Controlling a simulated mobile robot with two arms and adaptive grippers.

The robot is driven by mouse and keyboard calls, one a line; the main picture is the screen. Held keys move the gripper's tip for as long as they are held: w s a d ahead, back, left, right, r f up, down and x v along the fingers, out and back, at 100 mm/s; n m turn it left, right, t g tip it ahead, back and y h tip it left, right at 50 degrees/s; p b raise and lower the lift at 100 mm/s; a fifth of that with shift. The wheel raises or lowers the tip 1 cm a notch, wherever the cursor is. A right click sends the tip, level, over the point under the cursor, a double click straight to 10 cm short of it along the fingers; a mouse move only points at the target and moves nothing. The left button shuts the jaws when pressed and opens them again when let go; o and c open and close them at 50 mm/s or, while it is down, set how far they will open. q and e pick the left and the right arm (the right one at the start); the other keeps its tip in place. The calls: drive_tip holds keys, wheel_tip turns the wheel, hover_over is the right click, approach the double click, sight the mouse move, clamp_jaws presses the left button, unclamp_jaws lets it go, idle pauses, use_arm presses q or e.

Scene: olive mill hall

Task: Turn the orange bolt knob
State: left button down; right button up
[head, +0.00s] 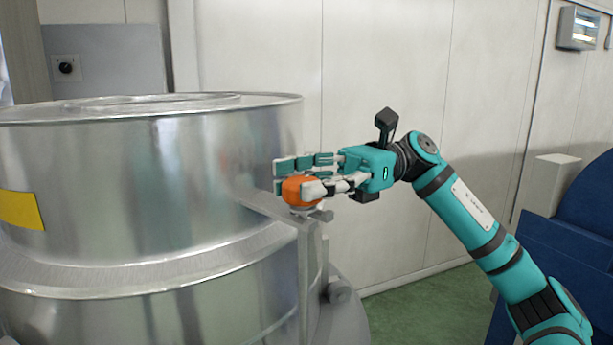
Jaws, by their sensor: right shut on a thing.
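The orange bolt knob (298,191) sits on a metal bracket (277,206) at the right side of a large steel drum-shaped vessel (130,180). My right gripper (302,182) comes in from the right, its fingers pointing left. It is shut on the orange knob, with fingers on the near side and behind it. The fingers hide part of the knob's top and right side. My left gripper is not in view.
A yellow label (21,210) is on the vessel's wall. Pale wall panels (390,70) stand behind. A blue machine (560,250) is at the right edge. Green floor (425,308) shows between it and the vessel.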

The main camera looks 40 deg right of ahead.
sight(300, 178)
drive_tip(key=n+g+p, duration=0.1)
drive_tip(key=n+g, duration=0.1)
drive_tip(key=g, duration=0.2)
drive_tip(key=shift+a, duration=0.1)
drive_tip(key=shift+w+f+n+g+h, duration=0.15)
drive_tip(key=shift+n+g+h, duration=0.6)
drive_tip(key=shift+n+g, duration=0.6)
drive_tip(key=shift+s+f+n+g+h, duration=0.15)
drive_tip(key=shift+n+g+h, duration=0.7)
drive_tip(key=shift+g, duration=0.8)
drive_tip(key=o, duration=1.2)
drive_tip(key=shift+s, duration=0.2)
drive_tip(key=shift+w, duration=0.2)
drive_tip(key=shift+w, duration=0.35)
wheel_tip(300, 178, up, 9)
drive_tip(key=shift+r, duration=0.5)
